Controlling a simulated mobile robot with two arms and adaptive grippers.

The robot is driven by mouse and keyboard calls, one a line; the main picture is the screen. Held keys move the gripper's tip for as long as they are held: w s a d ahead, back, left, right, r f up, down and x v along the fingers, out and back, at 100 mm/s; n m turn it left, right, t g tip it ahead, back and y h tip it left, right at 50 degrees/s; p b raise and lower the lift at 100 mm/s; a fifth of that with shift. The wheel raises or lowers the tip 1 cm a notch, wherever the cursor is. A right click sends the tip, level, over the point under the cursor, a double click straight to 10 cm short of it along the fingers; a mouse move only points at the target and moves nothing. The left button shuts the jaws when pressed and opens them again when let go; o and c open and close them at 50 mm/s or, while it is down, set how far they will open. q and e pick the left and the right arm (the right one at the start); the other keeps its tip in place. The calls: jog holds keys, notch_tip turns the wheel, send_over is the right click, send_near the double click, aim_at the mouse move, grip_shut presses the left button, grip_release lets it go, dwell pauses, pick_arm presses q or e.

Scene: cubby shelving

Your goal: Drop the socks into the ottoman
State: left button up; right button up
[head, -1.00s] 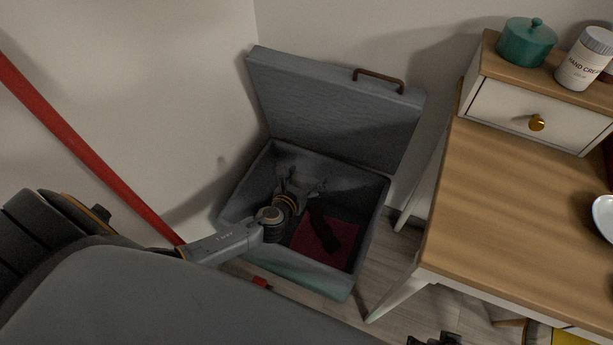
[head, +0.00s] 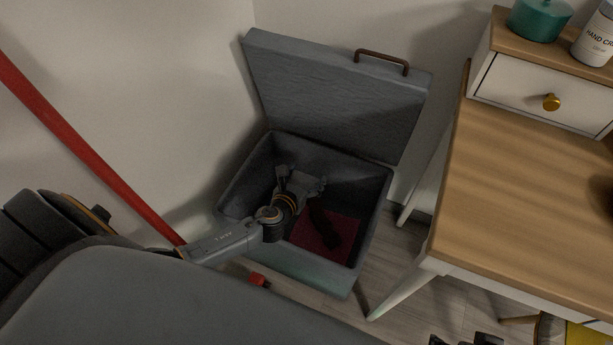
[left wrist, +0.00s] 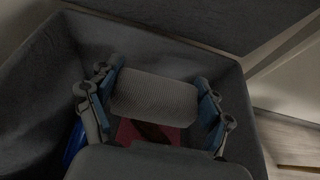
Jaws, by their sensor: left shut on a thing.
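The grey ottoman (head: 378,215) stands open against the wall, its lid (head: 335,95) tilted up and back. My left gripper (head: 302,180) reaches down inside it. In the left wrist view my left gripper (left wrist: 158,98) is shut on a ribbed grey roll, the socks (left wrist: 155,95), with one finger at each end. In the head view the socks are hard to make out. A red flat thing (head: 345,228) and a dark long thing (head: 322,230) lie on the ottoman floor below. My right gripper (head: 466,340) barely shows at the bottom edge, mostly cut off.
A wooden desk (head: 520,190) with a small drawer (head: 540,95) stands to the right. A teal pot (head: 540,18) and a white jar (head: 598,45) sit on top. A red pole (head: 90,150) leans at the left. A blue thing (left wrist: 74,142) shows in the left wrist view.

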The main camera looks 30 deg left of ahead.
aim_at(303, 181)
pick_arm(q)
jog(key=o, duration=1)
jog(key=shift+o, duration=0.2)
jog(key=shift+s, duration=0.1)
jog(key=v, duration=0.7)
jog(key=shift+s+r, duration=0.1)
jog(key=shift+s, duration=0.1)
